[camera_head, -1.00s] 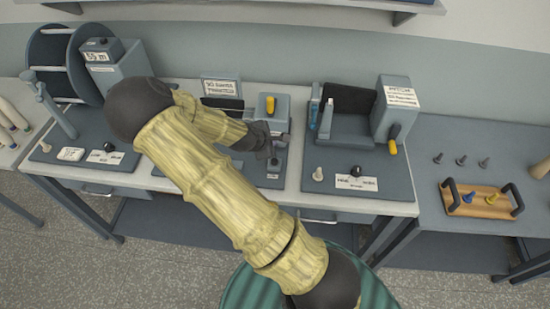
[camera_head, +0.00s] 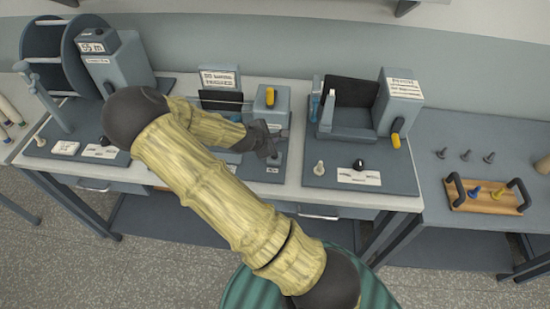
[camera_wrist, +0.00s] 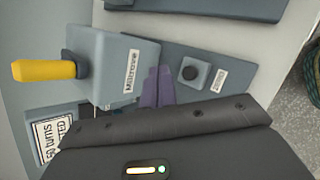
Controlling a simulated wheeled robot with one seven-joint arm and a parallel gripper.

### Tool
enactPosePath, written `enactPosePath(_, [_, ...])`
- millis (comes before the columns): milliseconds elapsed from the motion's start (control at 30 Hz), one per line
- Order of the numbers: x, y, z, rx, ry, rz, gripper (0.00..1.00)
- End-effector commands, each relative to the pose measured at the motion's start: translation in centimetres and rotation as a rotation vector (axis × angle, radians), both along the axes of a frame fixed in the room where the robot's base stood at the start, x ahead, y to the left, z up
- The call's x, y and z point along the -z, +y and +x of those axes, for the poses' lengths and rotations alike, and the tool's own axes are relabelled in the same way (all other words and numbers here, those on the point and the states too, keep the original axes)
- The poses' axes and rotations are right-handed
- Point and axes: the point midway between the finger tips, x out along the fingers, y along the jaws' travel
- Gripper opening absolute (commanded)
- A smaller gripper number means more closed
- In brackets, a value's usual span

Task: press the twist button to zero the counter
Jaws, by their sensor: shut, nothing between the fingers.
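My gripper (camera_head: 266,150) is shut and empty over the middle station. In the wrist view its fingertips (camera_wrist: 154,78) sit together, left of a small grey box with a round black button (camera_wrist: 188,73). They look apart from the button, but their height above the board cannot be told. The same box (camera_head: 275,158) shows just right of the fingertips in the head view. A small label (camera_wrist: 219,80) lies beside it, too blurred to read. A counter (camera_head: 93,46) on the left station reads about 59 m.
A grey block (camera_wrist: 123,65) with a yellow lever (camera_wrist: 43,70) stands left of the fingers in the wrist view. A sign (camera_head: 219,79) stands behind. The right station (camera_head: 330,178) and a wooden tray (camera_head: 505,208) lie to the right.

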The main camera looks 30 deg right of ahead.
Motion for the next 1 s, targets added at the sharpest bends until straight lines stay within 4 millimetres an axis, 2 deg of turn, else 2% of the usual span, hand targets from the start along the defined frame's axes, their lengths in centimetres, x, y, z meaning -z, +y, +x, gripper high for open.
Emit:
enactPosePath(33, [1.2,0.0,0.0,0.001,-0.001,0.001,0.00])
enactPosePath(100, [2.0,0.0,0.0,0.001,-0.001,0.000,0.00])
enactPosePath(400, [4.4,0.0,0.0,0.001,0.000,-0.001,0.00])
enactPosePath(1000, [4.5,0.0,0.0,0.001,-0.001,0.000,0.00])
